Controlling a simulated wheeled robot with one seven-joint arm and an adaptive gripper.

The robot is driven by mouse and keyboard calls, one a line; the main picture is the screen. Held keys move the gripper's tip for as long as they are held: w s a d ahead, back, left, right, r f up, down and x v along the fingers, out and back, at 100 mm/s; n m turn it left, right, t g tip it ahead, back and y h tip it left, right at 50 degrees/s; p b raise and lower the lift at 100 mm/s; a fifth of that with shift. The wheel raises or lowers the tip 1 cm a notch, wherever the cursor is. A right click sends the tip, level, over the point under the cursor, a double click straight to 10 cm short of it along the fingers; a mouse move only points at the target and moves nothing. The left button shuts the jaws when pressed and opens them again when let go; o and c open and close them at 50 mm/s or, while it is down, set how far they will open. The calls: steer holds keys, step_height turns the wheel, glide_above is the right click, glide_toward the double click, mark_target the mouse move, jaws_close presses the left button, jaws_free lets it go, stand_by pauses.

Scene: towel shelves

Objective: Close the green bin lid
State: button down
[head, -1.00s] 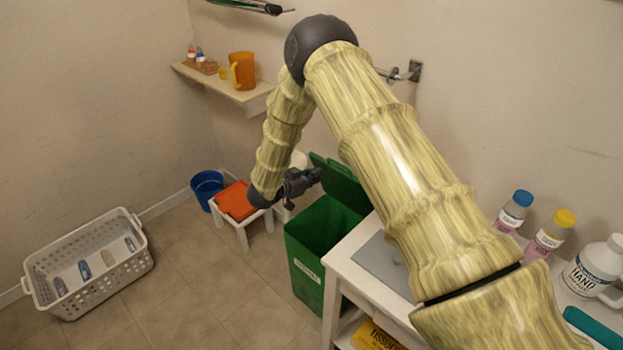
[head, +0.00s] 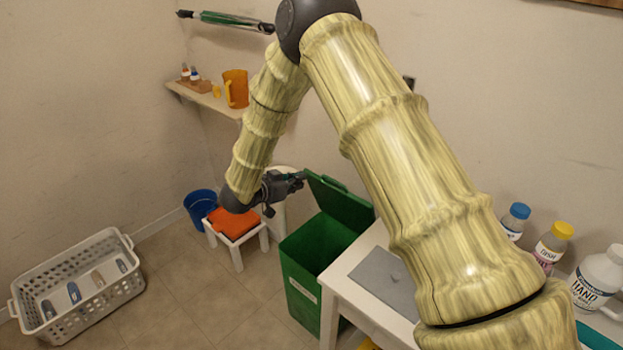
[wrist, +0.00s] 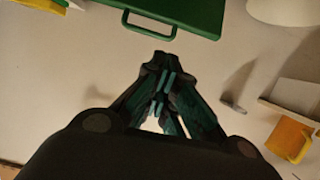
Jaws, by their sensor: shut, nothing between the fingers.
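The green bin (head: 300,268) stands on the floor left of the white table, with a white label on its front. Its green lid (head: 340,202) is raised and tilted back at the bin's rear, so the bin is open. The lid also shows at the top of the wrist view (wrist: 172,12), with a handle-like loop on its edge. My gripper (head: 300,178) is beside the lid's upper left edge in the head view. In the wrist view my gripper (wrist: 163,88) is shut and empty, with a small gap between it and the lid's loop.
A white stool (head: 236,252) with an orange cloth (head: 233,222) and a blue bucket (head: 199,206) stand left of the bin. A white basket (head: 80,290) lies on open floor. A shelf (head: 205,98) holds an orange mug (head: 236,88). The white table (head: 350,300) is close on the right.

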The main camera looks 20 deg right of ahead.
steer(key=w+d+r+g+y, duration=0.1)
steer(key=w+d+r+y, duration=0.15)
steer(key=d, duration=0.25)
steer(key=w+d+r+y, duration=0.1)
steer(key=w+d+r, duration=0.15)
steer(key=d, duration=0.25)
steer(key=p, duration=0.2)
glide_above(328, 184)
steer(key=f, duration=0.7)
steer(key=shift+w+d, duration=0.2)
steer(key=shift+d, duration=0.2)
steer(key=shift+s+a+f+g, duration=0.2)
steer(key=shift+a+f+g, duration=0.1)
steer(key=shift+f, duration=0.1)
steer(key=shift+a, duration=0.15)
